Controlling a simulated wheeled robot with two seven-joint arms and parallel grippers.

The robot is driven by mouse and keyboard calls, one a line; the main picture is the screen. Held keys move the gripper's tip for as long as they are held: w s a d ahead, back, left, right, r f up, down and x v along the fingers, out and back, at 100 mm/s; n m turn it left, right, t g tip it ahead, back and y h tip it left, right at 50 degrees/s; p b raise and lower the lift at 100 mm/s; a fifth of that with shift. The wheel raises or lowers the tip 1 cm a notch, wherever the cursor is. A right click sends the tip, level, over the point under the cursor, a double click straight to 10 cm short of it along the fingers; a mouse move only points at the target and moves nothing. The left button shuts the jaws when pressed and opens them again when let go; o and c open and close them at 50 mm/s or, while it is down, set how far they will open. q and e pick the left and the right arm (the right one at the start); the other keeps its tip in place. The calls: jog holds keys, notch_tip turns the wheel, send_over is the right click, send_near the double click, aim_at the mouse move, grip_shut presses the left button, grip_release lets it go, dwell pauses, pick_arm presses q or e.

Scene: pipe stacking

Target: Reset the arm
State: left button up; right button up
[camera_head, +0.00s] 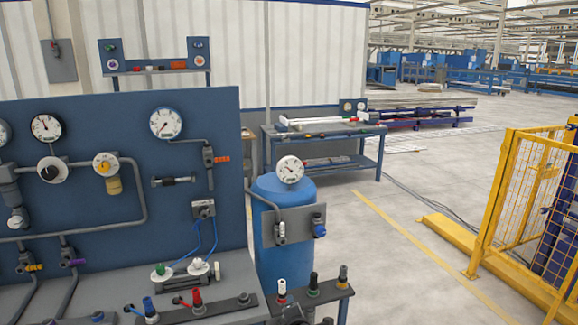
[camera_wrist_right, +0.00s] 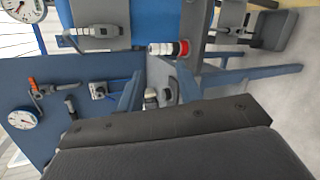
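My right gripper (camera_wrist_right: 157,82) shows in the right wrist view, its dark body filling the bottom. Two blue-grey fingers stand apart with a gap between them, and I see nothing held. Past the gap, a small fitting (camera_wrist_right: 150,98) is visible, but it does not appear gripped. Neither gripper shows in the head view, and my left gripper is in no view. The blue gauge panel (camera_head: 110,200) stands at the left of the head view, with piping and several dials.
A blue tank (camera_head: 270,240) with a gauge stands right of the panel. Valves with coloured knobs (camera_head: 196,298) line the bench at the bottom. A blue table (camera_head: 325,131) stands behind. A yellow fence (camera_head: 520,190) is at right. Open floor (camera_head: 400,235) lies between tank and fence.

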jog(key=s+d+f+m+g, duration=0.25)
jog(key=s+d+m, duration=0.45)
jog(key=s, duration=0.8)
jog(key=s+d+f+m+g+h, duration=0.15)
jog(key=s+d+m+g, duration=0.4)
jog(key=s, duration=0.85)
jog(key=s+d+f+m+g, duration=0.25)
jog(key=s+d+m, duration=0.6)
jog(key=s, duration=0.65)
jog(key=s+a+f+b+x, duration=0.1)
jog(key=s+x, duration=0.2)
jog(key=x, duration=1)
jog(key=s+a+f+b+x, duration=0.1)
jog(key=s+a+x, duration=0.15)
jog(key=x, duration=1.15)
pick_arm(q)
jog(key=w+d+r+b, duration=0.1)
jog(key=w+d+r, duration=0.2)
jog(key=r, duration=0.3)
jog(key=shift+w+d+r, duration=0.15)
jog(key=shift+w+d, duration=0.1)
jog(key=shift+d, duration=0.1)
pick_arm(e)
jog(key=s+f, duration=0.4)
jog(key=f, duration=0.8)
jog(key=s+f+g, duration=0.1)
jog(key=s+f, duration=0.3)
jog(key=f, duration=0.8)
jog(key=shift+s+d+f, duration=0.2)
jog(key=shift+d, duration=0.05)
